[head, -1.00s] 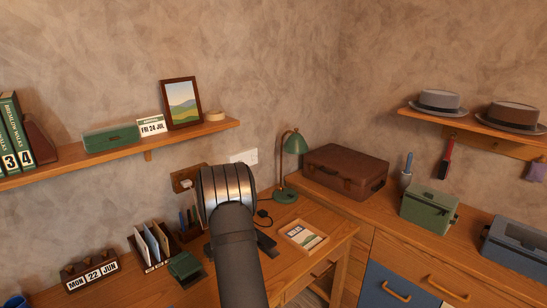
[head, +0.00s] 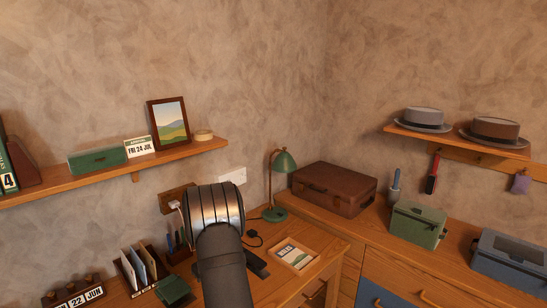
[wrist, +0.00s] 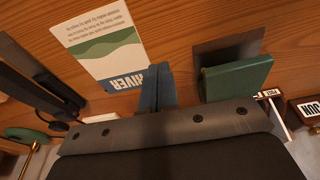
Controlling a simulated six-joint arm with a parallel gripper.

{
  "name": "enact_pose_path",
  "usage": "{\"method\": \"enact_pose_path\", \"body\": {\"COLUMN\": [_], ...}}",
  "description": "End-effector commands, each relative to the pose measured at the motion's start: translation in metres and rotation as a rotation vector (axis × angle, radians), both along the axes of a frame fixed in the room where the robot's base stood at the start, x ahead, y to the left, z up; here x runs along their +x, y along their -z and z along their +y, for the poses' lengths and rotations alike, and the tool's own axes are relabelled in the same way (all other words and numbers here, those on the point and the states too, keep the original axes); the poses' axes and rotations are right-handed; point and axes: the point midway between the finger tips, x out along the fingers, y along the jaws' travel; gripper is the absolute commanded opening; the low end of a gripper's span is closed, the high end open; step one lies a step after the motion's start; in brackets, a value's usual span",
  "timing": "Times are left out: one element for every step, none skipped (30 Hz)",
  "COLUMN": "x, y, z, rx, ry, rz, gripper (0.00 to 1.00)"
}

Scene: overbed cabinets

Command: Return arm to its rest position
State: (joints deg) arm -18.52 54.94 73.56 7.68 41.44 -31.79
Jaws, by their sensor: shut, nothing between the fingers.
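My arm (head: 222,260) rises in the lower middle of the head view, in front of the desk. Its rounded metal-banded joint hides part of the desk behind it. My gripper fingers do not show in the head view. In the wrist view my gripper (wrist: 156,88) is shut, its blue-grey fingers together with nothing held. They point over the wooden desktop (wrist: 180,35), beside a printed card (wrist: 105,45) and a green block-like object (wrist: 236,79). I cannot tell how high the fingertips are above the desk.
The desk also holds a letter rack (head: 140,266), a green lamp (head: 284,165) and a shallow tray (head: 312,262). A wall shelf (head: 190,149) runs above it. A brown suitcase (head: 335,188) and a green box (head: 418,222) stand on the right-hand cabinet.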

Motion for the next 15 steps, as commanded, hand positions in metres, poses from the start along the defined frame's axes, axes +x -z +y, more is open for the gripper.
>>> {"method": "enact_pose_path", "body": {"x": [0.001,0.001,0.001,0.000,-0.001,-0.002,-0.001,-0.001,-0.001,-0.001,-0.001,-0.001,-0.001,-0.001,0.000], "y": [-0.012,-0.018,-0.027,-0.032,-0.027,-0.015,-0.008,-0.002,0.006,0.012,0.018,0.026,0.032,0.038,0.044], "z": [0.000,0.000,0.000,0.000,0.000,-0.001,-0.001,-0.001,0.000,0.000,0.000,0.000,0.000,0.000,-0.002], "rx": [0.001,0.001,0.001,0.000,-0.002,-0.002,-0.002,-0.002,-0.002,-0.001,-0.001,-0.001,-0.001,-0.001,-0.001], "ry": [-0.001,-0.001,-0.001,-0.001,-0.001,-0.001,0.000,0.000,0.001,0.001,0.000,0.001,0.001,0.000,0.001], "rz": [-0.003,-0.004,-0.004,-0.003,0.003,0.006,0.005,0.006,0.005,0.004,0.006,0.004,0.004,0.005,0.004], "gripper": [0.00,0.00,0.00,0.00,0.00,0.00,0.00,0.00,0.00,0.00,0.00,0.00,0.00,0.00,0.00]}}
